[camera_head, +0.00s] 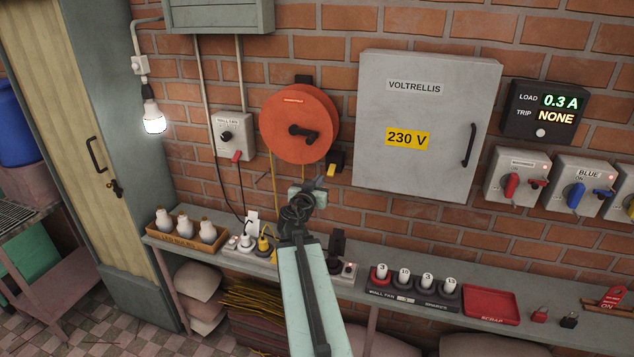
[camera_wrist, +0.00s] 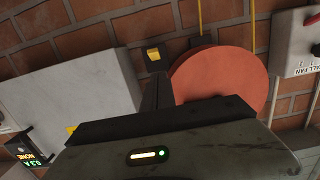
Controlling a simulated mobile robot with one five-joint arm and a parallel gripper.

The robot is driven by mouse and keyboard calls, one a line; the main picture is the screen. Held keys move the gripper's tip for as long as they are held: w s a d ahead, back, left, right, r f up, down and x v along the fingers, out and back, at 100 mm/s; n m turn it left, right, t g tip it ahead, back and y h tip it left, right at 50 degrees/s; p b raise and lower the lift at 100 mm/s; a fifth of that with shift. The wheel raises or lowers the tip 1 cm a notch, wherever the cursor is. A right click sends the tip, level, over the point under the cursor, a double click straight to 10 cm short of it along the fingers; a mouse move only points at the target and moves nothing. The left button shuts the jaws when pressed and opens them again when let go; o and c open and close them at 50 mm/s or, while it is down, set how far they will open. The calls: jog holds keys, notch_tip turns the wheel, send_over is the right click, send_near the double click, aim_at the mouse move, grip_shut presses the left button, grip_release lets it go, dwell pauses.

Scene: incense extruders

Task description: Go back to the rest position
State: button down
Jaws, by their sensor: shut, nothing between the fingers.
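My gripper (camera_head: 321,181) is raised in front of the brick wall, just below the orange cable reel (camera_head: 292,118) and the small yellow switch (camera_head: 334,164). Its fingers are shut and empty. In the wrist view the closed fingers (camera_wrist: 160,88) point toward the wall, with the yellow switch (camera_wrist: 153,55) just beyond their tips and the orange reel (camera_wrist: 225,85) to the right. I cannot tell how far the tips are from the wall. My arm reaches up from the bottom middle of the head view and hides part of the shelf.
A grey cabinet (camera_head: 428,120) is right of my gripper. The narrow shelf (camera_head: 350,282) below holds a bulb tray (camera_head: 187,238), plugs, numbered fuses (camera_head: 415,278) and a red tray (camera_head: 491,305). A wall-fan switch (camera_head: 232,135) and hanging cables are to the left.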

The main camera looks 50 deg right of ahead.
jog(key=shift+s+d, duration=0.15)
jog(key=shift+s, duration=0.05)
jog(key=w+a+f+n+t+y, duration=0.2)
jog(key=w+a+t+y, duration=0.1)
jog(key=w+a, duration=1.25)
jog(key=w+a+f+y, duration=0.1)
jog(key=a+f, duration=0.2)
jog(key=a, duration=0.4)
jog(key=w+a+f+y, duration=0.1)
jog(key=a+f+y, duration=0.1)
jog(key=a, duration=0.5)
jog(key=s+a+f+n+g+y, duration=0.3)
jog(key=a+f, duration=0.3)
jog(key=a, duration=0.3)
jog(key=s+a+f+n+g+y, duration=0.25)
jog(key=a+f, duration=0.25)
jog(key=a, duration=0.4)
jog(key=s+a+f+n+g+y, duration=0.3)
jog(key=s+a+n, duration=0.3)
jog(key=s+a, duration=0.2)
jog(key=shift+s+f+g+y, duration=0.2)
jog(key=shift+s+g+y, duration=0.25)
jog(key=shift+s+g, duration=0.1)
